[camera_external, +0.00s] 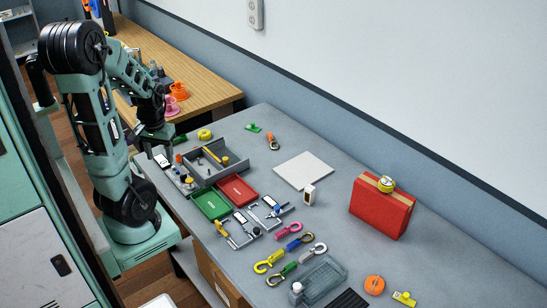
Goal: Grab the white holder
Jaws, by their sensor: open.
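My gripper (158,150) is open, at the left end of the table, near the grey open tray. It is well to the left of the white holder and apart from it. Whether anything lies between the fingers is too small to see.
A grey tray (238,173), green plate (211,204) and red plate (238,189) lie between my gripper and the holder. Several coloured hooks lie in front. A red case (381,209) stands right. A clear bin (322,281) is at the front. The back wall borders the table.

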